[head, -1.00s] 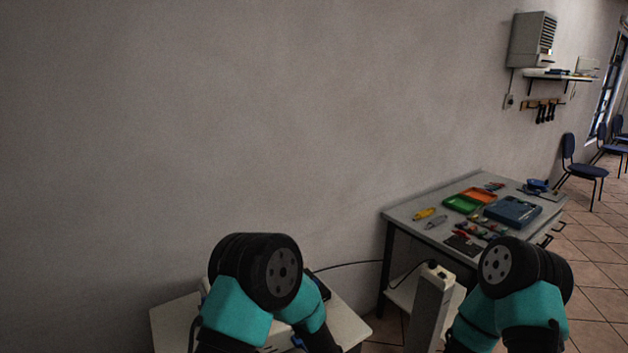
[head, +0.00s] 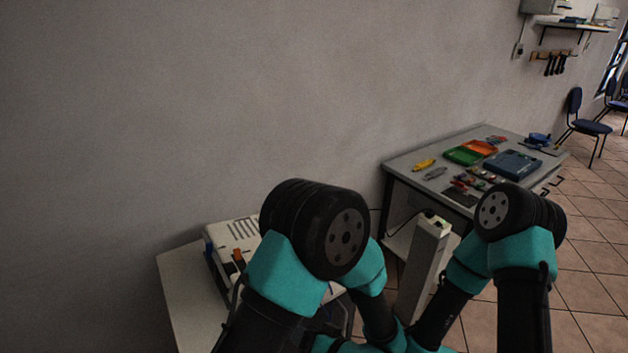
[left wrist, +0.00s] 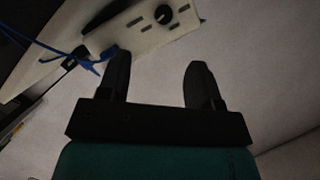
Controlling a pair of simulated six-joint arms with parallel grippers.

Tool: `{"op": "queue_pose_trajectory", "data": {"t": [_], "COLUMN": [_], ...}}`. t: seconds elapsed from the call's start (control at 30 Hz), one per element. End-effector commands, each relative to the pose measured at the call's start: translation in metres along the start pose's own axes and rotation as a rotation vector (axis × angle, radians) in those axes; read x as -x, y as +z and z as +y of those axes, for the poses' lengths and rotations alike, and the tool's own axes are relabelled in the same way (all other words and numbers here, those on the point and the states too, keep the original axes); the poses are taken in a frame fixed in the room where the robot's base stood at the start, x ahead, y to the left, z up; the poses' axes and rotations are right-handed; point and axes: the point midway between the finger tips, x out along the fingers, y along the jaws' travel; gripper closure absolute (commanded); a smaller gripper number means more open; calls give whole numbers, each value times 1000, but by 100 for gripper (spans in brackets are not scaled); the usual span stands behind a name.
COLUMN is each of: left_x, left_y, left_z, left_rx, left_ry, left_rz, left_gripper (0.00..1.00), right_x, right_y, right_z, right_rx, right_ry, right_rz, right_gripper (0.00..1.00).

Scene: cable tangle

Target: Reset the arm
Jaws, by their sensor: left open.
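In the left wrist view my left gripper (left wrist: 160,80) is open, with its two dark fingers apart and nothing between them. A blue cable (left wrist: 50,50) runs in from the upper left and ends near the left finger; I cannot tell whether it touches. Behind it is a pale device (left wrist: 155,32) with a black knob. In the head view both my arms are bent in the foreground, and my left arm partly covers a white device (head: 236,238) on a small white table (head: 185,300). My left fingertips do not show clearly there, and my right gripper does not show.
A workbench (head: 405,165) stands by the wall at the right, with a green tray (head: 463,156), an orange tray (head: 482,148), a blue case (head: 512,164) and small tools. A grey post (head: 424,262) stands between my arms. Blue chairs (head: 585,125) are farther back on the tiled floor.

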Motion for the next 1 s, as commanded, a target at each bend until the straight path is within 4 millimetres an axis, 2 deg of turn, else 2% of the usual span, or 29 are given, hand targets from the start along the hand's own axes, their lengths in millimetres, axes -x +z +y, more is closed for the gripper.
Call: {"op": "queue_pose_trajectory", "data": {"t": [0.2, 0.57, 1.0], "left_x": [21, -22, -85], "left_y": [0, 1, 1], "left_z": [0, 0, -2], "left_rx": [1, 0, 1], "left_ry": [2, -2, -4], "left_rz": [3, -4, -6], "left_gripper": [41, 41, 41], "right_x": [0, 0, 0], "right_y": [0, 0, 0], "right_z": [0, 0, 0], "right_rx": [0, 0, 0], "right_ry": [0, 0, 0], "right_rz": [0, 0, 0], "right_gripper": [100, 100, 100]}}
